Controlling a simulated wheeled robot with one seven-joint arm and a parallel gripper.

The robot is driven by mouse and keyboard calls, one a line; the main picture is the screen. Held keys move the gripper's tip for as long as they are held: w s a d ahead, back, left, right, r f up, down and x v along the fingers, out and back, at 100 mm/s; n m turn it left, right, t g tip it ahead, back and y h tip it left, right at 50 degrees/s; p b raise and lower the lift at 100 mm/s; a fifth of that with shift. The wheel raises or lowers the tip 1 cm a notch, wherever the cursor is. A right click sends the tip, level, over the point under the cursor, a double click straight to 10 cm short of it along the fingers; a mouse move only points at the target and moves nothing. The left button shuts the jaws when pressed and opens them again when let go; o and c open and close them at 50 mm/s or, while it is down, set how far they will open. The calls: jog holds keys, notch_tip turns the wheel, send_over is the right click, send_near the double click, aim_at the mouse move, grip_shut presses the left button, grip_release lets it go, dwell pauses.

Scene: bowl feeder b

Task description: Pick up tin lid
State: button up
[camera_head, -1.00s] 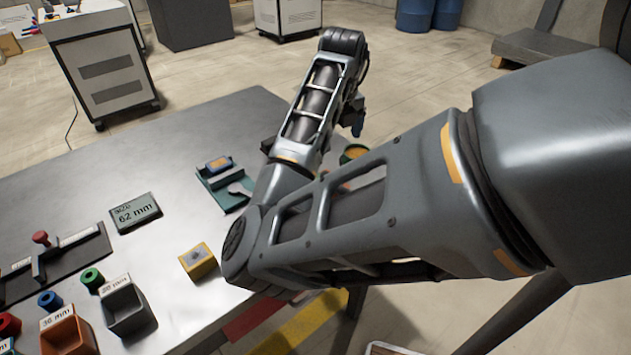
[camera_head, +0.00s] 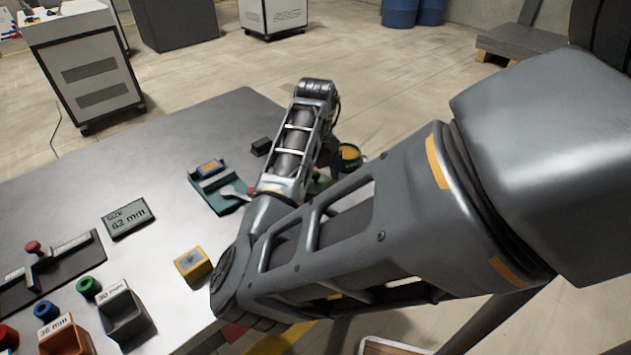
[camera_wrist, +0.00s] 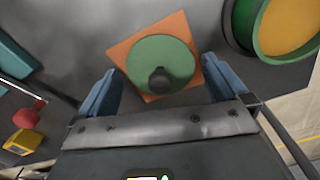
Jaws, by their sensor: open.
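The tin lid (camera_wrist: 160,62) is a green disc with a dark round knob, lying on an orange square pad (camera_wrist: 118,48) in the wrist view. In the head view a bit of green, likely the lid (camera_head: 318,184), shows beside my arm. My gripper (camera_wrist: 160,74) is open, with a blue finger on each side of the lid's near part and the knob between them. Nothing is held; I cannot tell the height of the fingers above the lid. In the head view my arm hides most of the gripper.
A green tin with a yellow inside (camera_wrist: 285,25) stands close to the right finger; it also shows in the head view (camera_head: 349,153). A teal holder (camera_head: 218,190), a yellow block (camera_head: 193,264) and a size display (camera_head: 129,219) are on the grey table (camera_head: 150,160).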

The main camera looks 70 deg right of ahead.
jog(key=shift+c, duration=0.2)
jog(key=c, duration=0.9)
jog(key=shift+r, duration=0.1)
